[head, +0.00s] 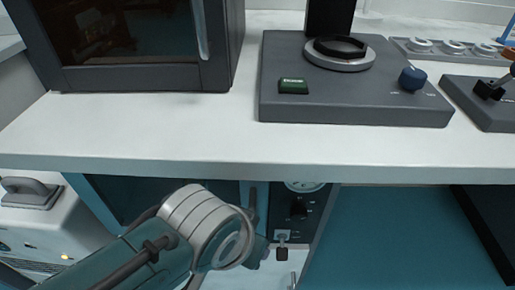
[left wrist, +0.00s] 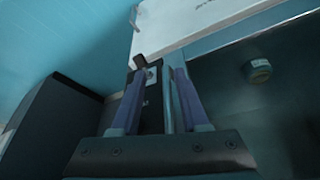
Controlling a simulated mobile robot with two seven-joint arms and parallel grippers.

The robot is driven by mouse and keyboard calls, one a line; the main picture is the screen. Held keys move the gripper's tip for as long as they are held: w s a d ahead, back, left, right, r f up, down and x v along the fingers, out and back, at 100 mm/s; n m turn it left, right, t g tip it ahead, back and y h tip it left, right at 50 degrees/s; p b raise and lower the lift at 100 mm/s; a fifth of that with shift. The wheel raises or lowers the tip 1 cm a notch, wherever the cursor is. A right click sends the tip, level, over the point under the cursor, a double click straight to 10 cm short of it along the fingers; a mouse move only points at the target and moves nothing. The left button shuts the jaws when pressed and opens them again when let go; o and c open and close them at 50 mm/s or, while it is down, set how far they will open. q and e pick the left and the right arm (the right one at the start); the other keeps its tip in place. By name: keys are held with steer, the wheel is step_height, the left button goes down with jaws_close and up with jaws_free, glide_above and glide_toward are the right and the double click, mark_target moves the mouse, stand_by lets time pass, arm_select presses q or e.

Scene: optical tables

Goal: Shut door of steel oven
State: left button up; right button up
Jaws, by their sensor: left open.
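Under the bench, in the head view, is an appliance that looks like the oven, with a control panel (head: 298,210) bearing a gauge and a dark knob. A dark window area with a blue frame (head: 92,200) lies left of the panel; my arm covers part of it, and I cannot tell how far the door stands open. My left gripper is at the panel's left in the head view, mostly hidden by my wrist. In the left wrist view my left gripper (left wrist: 158,72) is open, with a slim pale upright bar (left wrist: 168,105) visible between its fingers. I cannot tell whether they touch.
The white bench top (head: 130,130) overhangs the space where my left arm is. On it stand a dark glass-fronted box (head: 215,75) and a grey instrument (head: 350,108). A white machine (head: 40,225) stands at the lower left. A round knob (left wrist: 258,70) shows in the left wrist view.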

arm_select(q)
steer(key=p+v, duration=0.7)
steer(key=v, duration=0.3)
stand_by(0.3)
